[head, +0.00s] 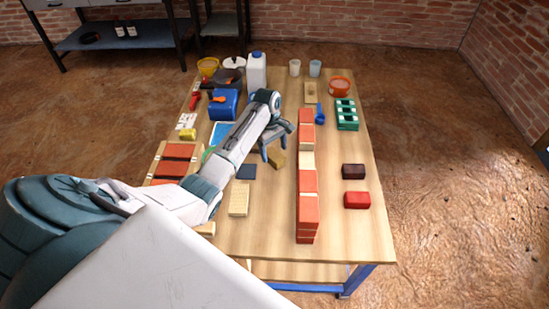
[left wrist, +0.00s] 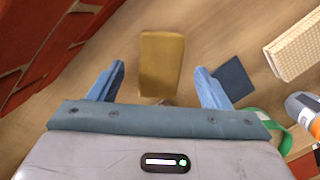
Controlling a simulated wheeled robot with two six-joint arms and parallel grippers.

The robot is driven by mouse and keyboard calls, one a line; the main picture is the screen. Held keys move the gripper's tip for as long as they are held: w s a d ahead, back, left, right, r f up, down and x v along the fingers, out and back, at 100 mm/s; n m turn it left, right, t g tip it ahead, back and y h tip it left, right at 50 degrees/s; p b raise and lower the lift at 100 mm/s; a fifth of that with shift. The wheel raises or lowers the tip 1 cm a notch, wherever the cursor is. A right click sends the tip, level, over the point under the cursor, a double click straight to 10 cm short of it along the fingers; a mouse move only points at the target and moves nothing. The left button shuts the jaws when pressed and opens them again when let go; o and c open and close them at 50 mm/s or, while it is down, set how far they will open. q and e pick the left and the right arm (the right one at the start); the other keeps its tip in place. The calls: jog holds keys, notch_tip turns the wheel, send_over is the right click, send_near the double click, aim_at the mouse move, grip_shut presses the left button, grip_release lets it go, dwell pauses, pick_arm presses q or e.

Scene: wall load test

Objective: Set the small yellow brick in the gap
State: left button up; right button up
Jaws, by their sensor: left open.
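The small yellow brick (head: 277,159) lies on the table just left of the wall, and in the left wrist view it shows as an ochre block (left wrist: 162,62). My left gripper (head: 278,145) is open above the brick. In the left wrist view, its two blue fingers (left wrist: 160,88) stand apart on either side of the brick's near end, without visible contact. The red brick wall (head: 307,208) runs front to back along the table. The gap (head: 307,160) shows as a pale stretch between red bricks mid-wall. My right gripper is not in view.
Right of the wall lie a dark brick (head: 353,171) and a red brick (head: 357,200). A dark blue pad (head: 246,172) and a cream block (head: 239,199) lie to the left. Buckets, a white jug (head: 256,70) and a green crate (head: 346,115) stand farther back.

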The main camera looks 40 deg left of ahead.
aim_at(274, 154)
pick_arm(q)
notch_tip(274, 154, down, 3)
jog(key=shift+d+f, duration=0.1)
jog(key=shift+d, duration=0.05)
jog(key=shift+c, duration=0.4)
